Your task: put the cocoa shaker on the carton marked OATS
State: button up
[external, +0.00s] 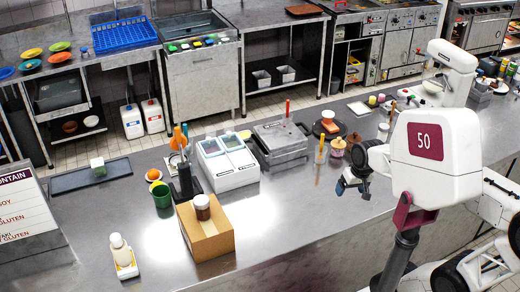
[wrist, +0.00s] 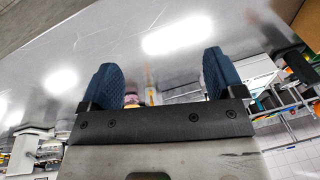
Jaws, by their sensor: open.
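A small brown shaker (external: 202,206) stands upright on top of a brown cardboard carton (external: 212,240) at the front of the steel counter. No OATS marking can be read on the carton's visible faces. My gripper (external: 352,187) is well to the right of the carton, above the counter, and apart from both. In the wrist view my gripper (wrist: 160,78) shows two blue fingers spread wide with nothing held between them.
A white bottle (external: 121,252) stands left of the carton. A green cup (external: 161,195), a utensil holder (external: 185,180), a white two-bin unit (external: 228,160) and a grey press (external: 280,140) stand behind. The counter (external: 290,215) right of the carton is clear.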

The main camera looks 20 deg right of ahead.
jog(key=shift+n+t+h, duration=0.3)
jog(key=shift+n+h, duration=0.4)
jog(key=shift+h, duration=0.1)
jog(key=shift+s+d+f, duration=0.2)
jog(key=shift+s+d, duration=1.2)
jog(key=shift+d, duration=0.3)
